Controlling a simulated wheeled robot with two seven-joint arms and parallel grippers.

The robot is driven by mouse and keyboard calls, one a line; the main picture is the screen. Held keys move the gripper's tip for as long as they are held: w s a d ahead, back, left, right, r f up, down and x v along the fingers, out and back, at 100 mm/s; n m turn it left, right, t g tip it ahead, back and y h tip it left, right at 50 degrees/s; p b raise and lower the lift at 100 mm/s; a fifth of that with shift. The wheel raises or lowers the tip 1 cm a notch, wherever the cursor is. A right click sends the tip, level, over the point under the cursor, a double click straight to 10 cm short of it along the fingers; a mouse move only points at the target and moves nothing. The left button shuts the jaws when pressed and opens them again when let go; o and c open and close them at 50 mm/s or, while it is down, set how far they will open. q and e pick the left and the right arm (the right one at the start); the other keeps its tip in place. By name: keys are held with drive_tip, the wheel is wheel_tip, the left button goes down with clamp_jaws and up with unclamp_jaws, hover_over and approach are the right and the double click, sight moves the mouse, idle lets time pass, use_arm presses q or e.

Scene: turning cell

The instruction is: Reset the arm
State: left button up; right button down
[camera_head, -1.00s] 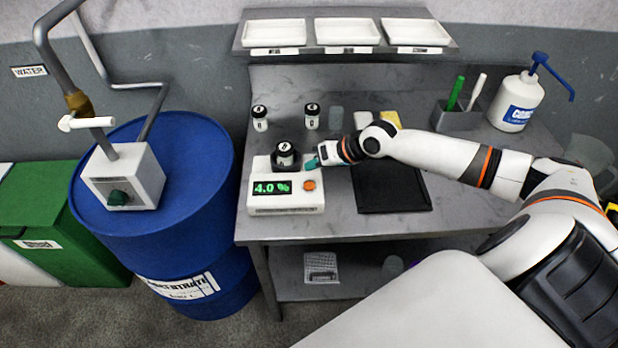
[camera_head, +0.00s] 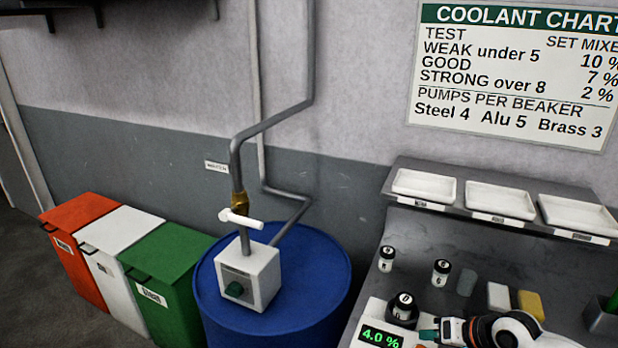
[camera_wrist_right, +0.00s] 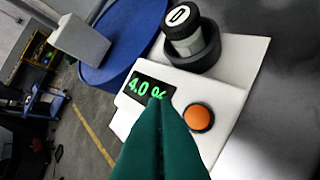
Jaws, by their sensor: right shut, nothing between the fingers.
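My right gripper (camera_head: 430,332) is at the lower right of the head view, beside the white meter and the vial standing on it. In the right wrist view its green fingers (camera_wrist_right: 160,108) are together with nothing between them, in front of the meter. The meter (camera_head: 357,344) reads 4.0 % in green on its display (camera_wrist_right: 148,95), with an orange button (camera_wrist_right: 199,117) next to it. A vial with a black and white lid (camera_head: 403,302) stands in the meter's dark holder. My left gripper is not in view.
A blue drum (camera_head: 325,285) with a mixer box (camera_head: 250,275) and pipe stands left of the bench. Red (camera_head: 75,245), white (camera_head: 115,265) and green bins (camera_head: 170,270) are further left. White trays (camera_head: 425,185) sit on the shelf. A coolant chart (camera_head: 515,70) hangs above.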

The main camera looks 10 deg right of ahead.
drive_tip(key=s+a+f+n, duration=0.1)
drive_tip(key=a, duration=0.1)
drive_tip(key=s+a+f+g, duration=0.1)
drive_tip(key=s+a, duration=0.1)
drive_tip(key=a, duration=0.1)
drive_tip(key=s+a+f+n, duration=0.1)
drive_tip(key=s+a+f, duration=0.1)
drive_tip(key=a, duration=0.1)
drive_tip(key=shift+s+f+n+y, duration=0.1)
drive_tip(key=shift+s+n+y, duration=0.15)
drive_tip(key=shift+n+y, duration=0.05)
drive_tip(key=s+a+f+n+g, duration=0.1)
drive_tip(key=s+a+f+n, duration=0.1)
drive_tip(key=s+a, duration=0.5)
drive_tip(key=s+d+r+m+g+h, duration=0.1)
drive_tip(key=s+d+h, duration=0.15)
drive_tip(key=s, duration=0.35)
drive_tip(key=s+d+r+g+h, duration=0.1)
drive_tip(key=s+h, duration=0.2)
drive_tip(key=s, duration=0.4)
wheel_tip(320, 180, down, 28)
drive_tip(key=f+g+b, duration=0.1)
drive_tip(key=b, duration=0.3)
drive_tip(key=s+d+f+g+b, duration=0.1)
drive_tip(key=s+d+f+b, duration=0.1)
drive_tip(key=s+f, duration=1.5)
wheel_tip(320, 180, down, 3)
drive_tip(key=shift+d+r+n, duration=0.1)
drive_tip(key=shift+d+n, duration=0.2)
drive_tip(key=shift+d, duration=0.1)
